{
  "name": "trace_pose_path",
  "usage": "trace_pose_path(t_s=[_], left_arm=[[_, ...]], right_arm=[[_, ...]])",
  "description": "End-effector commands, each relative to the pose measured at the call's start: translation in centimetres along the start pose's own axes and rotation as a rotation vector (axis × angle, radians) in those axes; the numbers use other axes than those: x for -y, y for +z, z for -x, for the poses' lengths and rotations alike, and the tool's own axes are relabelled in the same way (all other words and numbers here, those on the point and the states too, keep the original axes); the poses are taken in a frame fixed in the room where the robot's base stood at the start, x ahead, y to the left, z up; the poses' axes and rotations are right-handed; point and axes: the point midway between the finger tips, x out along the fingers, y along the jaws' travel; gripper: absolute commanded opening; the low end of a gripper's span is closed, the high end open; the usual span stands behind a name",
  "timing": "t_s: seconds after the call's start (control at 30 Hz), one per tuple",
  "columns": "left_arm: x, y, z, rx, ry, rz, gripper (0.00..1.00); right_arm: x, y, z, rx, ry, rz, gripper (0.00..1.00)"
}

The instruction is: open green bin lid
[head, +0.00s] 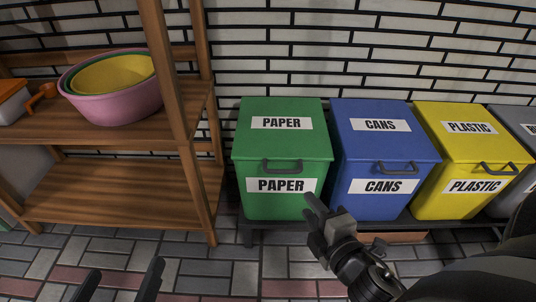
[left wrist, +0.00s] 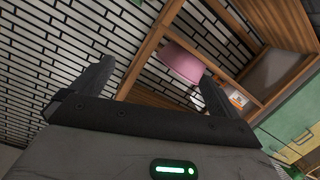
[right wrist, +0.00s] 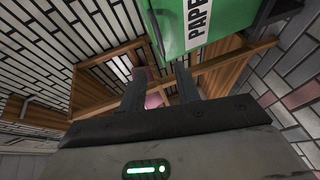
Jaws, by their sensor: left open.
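The green bin (head: 275,202) labelled PAPER stands on a low dark platform against the wall. Its green lid (head: 251,142) is closed, with a grey handle (head: 282,168) at the front edge. My right gripper (head: 314,210) is in front of the bin's lower right corner, below the handle, and looks partly open and empty. In the right wrist view the green bin (right wrist: 217,22) shows at the top, beyond the fingers (right wrist: 161,85). My left gripper (head: 120,280) is open and empty at the bottom left, over the floor and away from the bin.
A blue CANS bin (head: 377,203) stands close to the right of the green one, then a yellow PLASTIC bin (head: 446,200) and a grey bin (head: 524,128). A wooden shelf (head: 115,190) with a pink basin (head: 118,108) stands at left. The tiled floor in front is clear.

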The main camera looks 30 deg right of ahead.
Motion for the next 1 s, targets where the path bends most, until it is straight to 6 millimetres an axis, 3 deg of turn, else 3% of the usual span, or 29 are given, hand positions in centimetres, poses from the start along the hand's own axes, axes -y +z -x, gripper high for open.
trace_pose_path(t_s=[0.17,0.7,1.0], left_arm=[[0.0,0.0,0.0,-0.003,0.003,0.005,1.00],[-0.5,-0.2,-0.2,-0.053,0.047,0.075,1.00],[-0.7,-0.5,-0.3,-0.069,0.063,0.100,1.00]], right_arm=[[-0.1,0.0,-2.4,-0.003,0.003,0.004,0.32],[0.0,0.1,-13.5,0.000,0.003,0.003,0.32],[0.0,0.0,-15.6,0.000,0.000,0.001,0.32]])
